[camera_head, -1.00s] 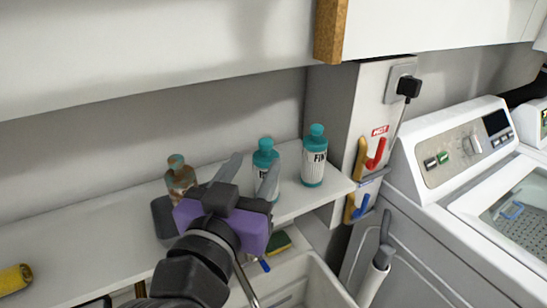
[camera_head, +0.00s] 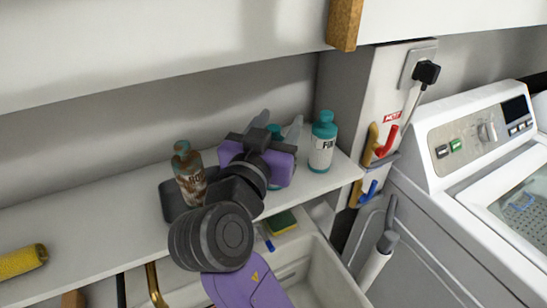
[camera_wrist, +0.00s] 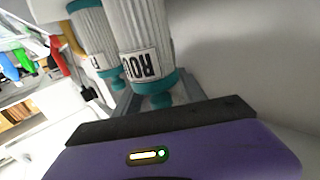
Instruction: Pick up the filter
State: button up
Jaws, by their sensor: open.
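No thing in view is plainly marked as a filter. A white ribbed bottle with teal ends (camera_wrist: 143,35), its label partly reading "ROU", stands on the shelf. A brown-stained bottle (camera_head: 189,178) stands at the left. My gripper (camera_head: 278,124) is open, with its fingers on either side of the middle bottle's top. Contact cannot be told.
The white shelf (camera_head: 95,232) is mostly bare at the left, apart from a yellow roll (camera_head: 22,262). A dark tray (camera_head: 170,203) lies by the brown bottle. A white basin (camera_head: 318,272) and sponge (camera_head: 281,222) lie below. A wall panel with hooks (camera_head: 384,150) stands right.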

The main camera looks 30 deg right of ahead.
grip_shut()
dwell(1.4)
